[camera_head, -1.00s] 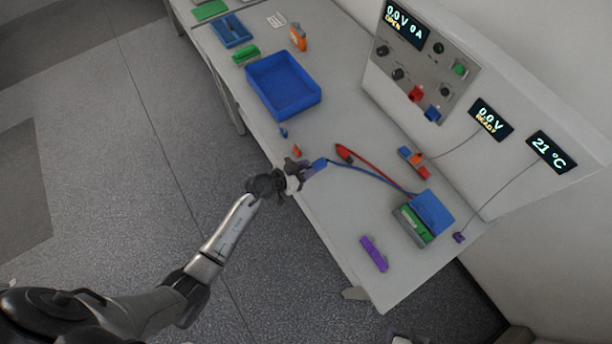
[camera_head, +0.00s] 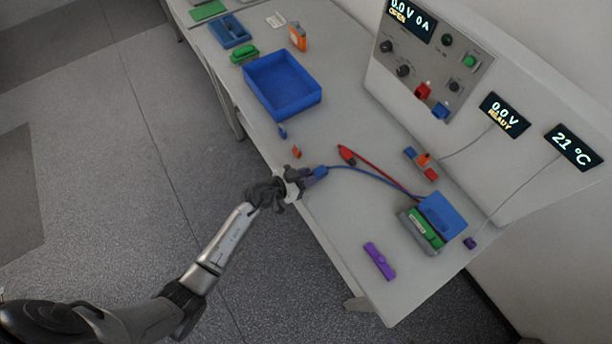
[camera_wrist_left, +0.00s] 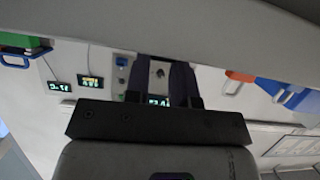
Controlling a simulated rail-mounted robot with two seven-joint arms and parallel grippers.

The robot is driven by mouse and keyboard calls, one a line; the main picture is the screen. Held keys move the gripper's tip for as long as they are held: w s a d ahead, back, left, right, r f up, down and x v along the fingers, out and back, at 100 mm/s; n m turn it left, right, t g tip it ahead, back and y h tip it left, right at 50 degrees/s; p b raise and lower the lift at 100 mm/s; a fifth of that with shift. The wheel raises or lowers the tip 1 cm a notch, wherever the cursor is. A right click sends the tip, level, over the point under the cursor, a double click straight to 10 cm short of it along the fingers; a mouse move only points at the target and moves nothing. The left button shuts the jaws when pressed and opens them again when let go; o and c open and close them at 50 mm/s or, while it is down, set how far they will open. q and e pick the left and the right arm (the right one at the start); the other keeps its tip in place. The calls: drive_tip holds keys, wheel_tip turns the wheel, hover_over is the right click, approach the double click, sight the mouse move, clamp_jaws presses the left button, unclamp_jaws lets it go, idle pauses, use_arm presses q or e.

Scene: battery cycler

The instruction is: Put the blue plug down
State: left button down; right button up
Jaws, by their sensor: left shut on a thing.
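The blue plug (camera_head: 320,172) is at the end of a blue cable, over the front edge of the table. My left gripper (camera_head: 308,178) is shut on it. Whether the plug touches the table I cannot tell. The blue cable runs right to a battery block with a blue top and green side (camera_head: 438,214). In the left wrist view my left gripper's dark fingers (camera_wrist_left: 168,85) show, but I cannot make out the plug between them. My right gripper is not in view.
A red plug (camera_head: 347,154) on a red cable lies just beyond the blue one. A purple bar (camera_head: 379,261) lies near the front right. A blue tray (camera_head: 318,98) and small blue and orange pieces stand left. The table between plug and purple bar is clear.

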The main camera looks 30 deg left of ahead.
use_arm(q)
drive_tip(key=c, duration=1)
unclamp_jaws()
drive_tip(key=shift+f, duration=0.1)
drive_tip(key=shift+o, duration=0.2)
drive_tip(key=shift+s+r, duration=0.15)
drive_tip(key=shift+r, duration=0.1)
drive_tip(key=p+v, duration=0.2)
drive_tip(key=v, duration=0.9)
drive_tip(key=shift+s+a+r, duration=0.15)
drive_tip(key=shift+s+r, duration=0.05)
drive_tip(key=shift+s, duration=0.1)
